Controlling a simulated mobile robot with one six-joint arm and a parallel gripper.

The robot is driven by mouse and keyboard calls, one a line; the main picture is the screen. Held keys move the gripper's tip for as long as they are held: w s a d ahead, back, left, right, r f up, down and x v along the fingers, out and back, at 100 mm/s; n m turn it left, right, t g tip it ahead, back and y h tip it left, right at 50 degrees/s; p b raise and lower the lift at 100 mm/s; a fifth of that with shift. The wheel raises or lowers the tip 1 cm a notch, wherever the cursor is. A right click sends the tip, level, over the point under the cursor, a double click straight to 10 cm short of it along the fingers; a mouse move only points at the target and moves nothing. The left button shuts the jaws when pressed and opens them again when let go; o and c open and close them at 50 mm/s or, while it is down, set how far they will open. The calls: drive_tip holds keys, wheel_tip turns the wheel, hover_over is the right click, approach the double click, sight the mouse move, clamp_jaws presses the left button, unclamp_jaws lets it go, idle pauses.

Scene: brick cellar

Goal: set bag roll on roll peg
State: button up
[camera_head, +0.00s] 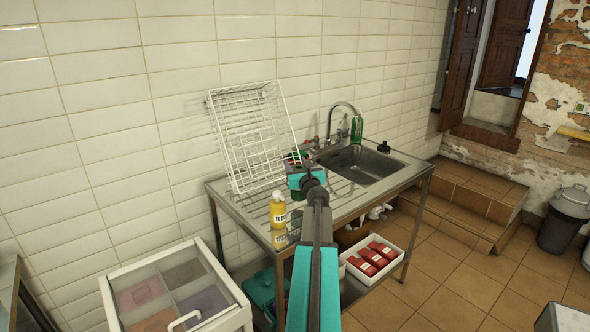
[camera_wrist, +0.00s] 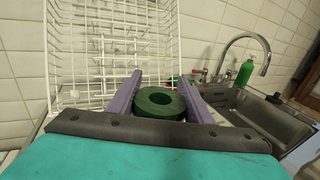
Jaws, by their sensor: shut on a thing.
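A dark green bag roll (camera_wrist: 160,102), a thick ring with a hole in its middle, sits between the two purple-grey fingers of my gripper (camera_wrist: 161,84) in the wrist view. The fingers are shut on it from both sides. In the head view my arm reaches over the steel sink counter, and a bit of green shows beyond the wrist, in front of the wire rack; the arm hides most of the roll there. I cannot make out a roll peg in either view.
A white wire rack (camera_head: 240,135) leans against the tiled wall behind the roll. A yellow bottle (camera_head: 278,212) stands on the drainboard. The sink (camera_head: 362,165), tap and green bottle (camera_head: 357,128) are to the right. A white tray (camera_head: 347,258) with red packs sits below.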

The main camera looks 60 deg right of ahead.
drive_tip(key=shift+x, duration=1.25)
drive_tip(key=shift+s+d+f, duration=0.1)
drive_tip(key=shift+w+d+f, duration=0.15)
drive_tip(key=shift+f, duration=0.75)
drive_tip(key=shift+w+d+f, duration=0.15)
drive_tip(key=shift+d+f, duration=0.05)
drive_tip(key=shift+f, duration=0.85)
drive_tip(key=o, duration=1.6)
drive_tip(key=shift+o, duration=0.2)
drive_tip(key=shift+r, duration=0.25)
drive_tip(key=b, duration=0.2)
hover_over(296, 195)
drive_tip(key=s, duration=0.3)
drive_tip(key=shift+s+f, duration=0.1)
drive_tip(key=shift+s, duration=0.05)
